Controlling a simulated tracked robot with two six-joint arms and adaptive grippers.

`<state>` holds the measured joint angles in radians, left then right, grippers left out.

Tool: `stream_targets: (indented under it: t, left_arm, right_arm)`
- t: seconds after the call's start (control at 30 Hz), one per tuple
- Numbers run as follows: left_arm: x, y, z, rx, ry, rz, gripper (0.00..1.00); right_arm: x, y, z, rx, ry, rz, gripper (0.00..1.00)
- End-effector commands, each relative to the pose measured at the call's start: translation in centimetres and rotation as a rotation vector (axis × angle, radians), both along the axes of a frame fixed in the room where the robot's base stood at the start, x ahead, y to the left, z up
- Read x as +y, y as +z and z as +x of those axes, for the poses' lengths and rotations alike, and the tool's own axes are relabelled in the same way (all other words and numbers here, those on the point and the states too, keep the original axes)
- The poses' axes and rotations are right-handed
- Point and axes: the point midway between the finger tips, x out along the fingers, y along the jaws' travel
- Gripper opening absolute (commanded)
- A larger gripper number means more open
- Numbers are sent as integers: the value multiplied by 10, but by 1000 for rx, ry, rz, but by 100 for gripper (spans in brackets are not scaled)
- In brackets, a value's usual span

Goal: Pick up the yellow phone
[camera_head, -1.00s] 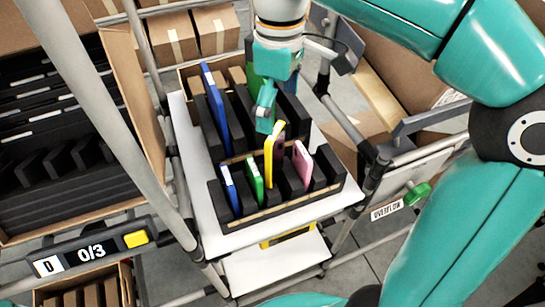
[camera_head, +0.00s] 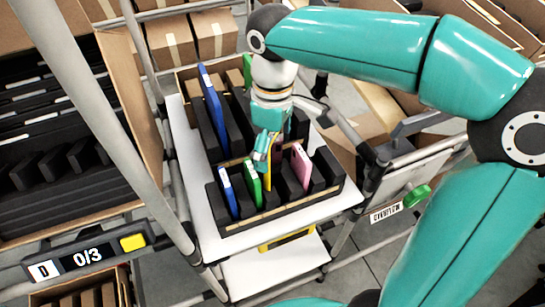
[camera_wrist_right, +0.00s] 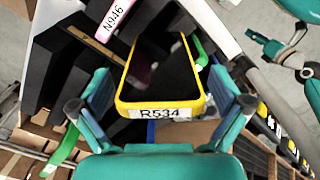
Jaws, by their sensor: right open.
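The yellow phone (camera_head: 268,178) stands on edge in a slot of the black front rack (camera_head: 290,208), between a green phone (camera_head: 253,186) and a pink phone (camera_head: 301,166). My right gripper (camera_head: 264,156) is over its upper part and hides much of it in the head view. In the right wrist view, the yellow phone (camera_wrist_right: 160,113) shows a yellow rim, a dark face and the label R534. The open fingers of my right gripper (camera_wrist_right: 158,106) are on either side of it, with gaps.
Blue phones stand in the front rack (camera_head: 227,190) and the rear rack (camera_head: 213,103). Both racks are on a white shelf (camera_head: 205,235) framed by grey metal posts. A carton (camera_head: 130,95) with black dividers is on the left. An overflow label (camera_head: 386,213) is on the right.

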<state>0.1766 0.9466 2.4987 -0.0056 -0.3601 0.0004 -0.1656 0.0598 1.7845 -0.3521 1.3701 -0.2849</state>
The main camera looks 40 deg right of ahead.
Motion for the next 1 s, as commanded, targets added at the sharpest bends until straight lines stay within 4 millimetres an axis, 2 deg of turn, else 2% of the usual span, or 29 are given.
stream_targets:
  t: [0.07, 0.4, 0.43, 0.47, 0.77, 1.0]
  left_arm:
    - [0, 0, 0, 0, 0, 0, 45]
    - [0, 0, 0, 0, 0, 0, 45]
    - [0, 0, 0, 0, 0, 0, 45]
    - [0, 0, 0, 0, 0, 0, 45]
    - [0, 1, 0, 0, 0, 0, 45]
    - [0, 3, 0, 0, 0, 0, 45]
  right_arm:
    - [0, 0, 0, 0, 0, 0, 100]
    - [0, 0, 0, 0, 1, 0, 44]
    - [0, 1, 0, -1, 0, 1, 44]
    - [0, 1, 0, -1, 0, 0, 39]
    - [0, 4, 0, -2, 0, 0, 39]
    - [0, 26, 1, -4, 0, 0, 39]
